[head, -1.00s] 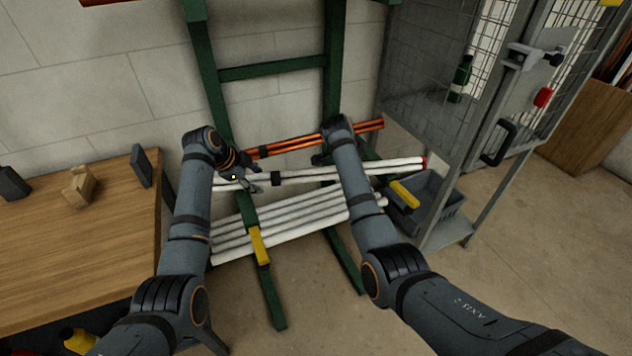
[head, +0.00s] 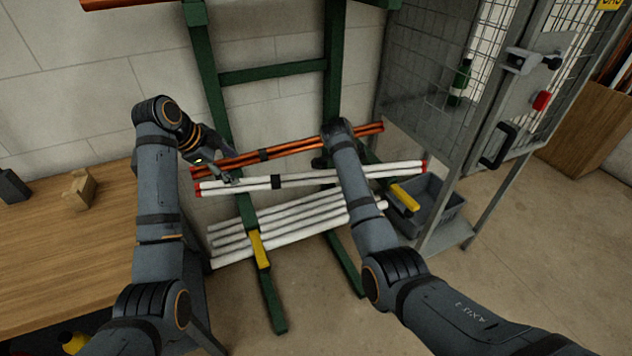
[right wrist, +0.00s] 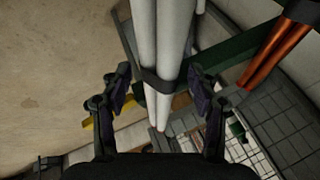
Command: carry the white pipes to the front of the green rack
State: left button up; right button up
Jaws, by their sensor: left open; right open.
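A strapped pair of white pipes (head: 300,179) with red ends lies across the green rack (head: 272,302), below the copper pipes. More white pipes (head: 290,222) lie lower on the rack, by its yellow-tipped arms. My left gripper (head: 230,180) is open at the left part of the strapped pair; whether it touches them is unclear. My right gripper is mostly hidden by its arm in the head view. In the right wrist view my right gripper (right wrist: 157,95) is open, with white pipes (right wrist: 160,40) and their black strap running between its fingers.
Copper pipes (head: 290,150) lie just above the strapped white pair. A wooden table (head: 70,245) with small blocks stands at left. A wire cage (head: 440,110) and a grey bin (head: 440,200) stand at right. The floor in front of the rack is clear.

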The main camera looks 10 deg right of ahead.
jog(key=v, duration=1.2)
jog(key=shift+f, duration=0.15)
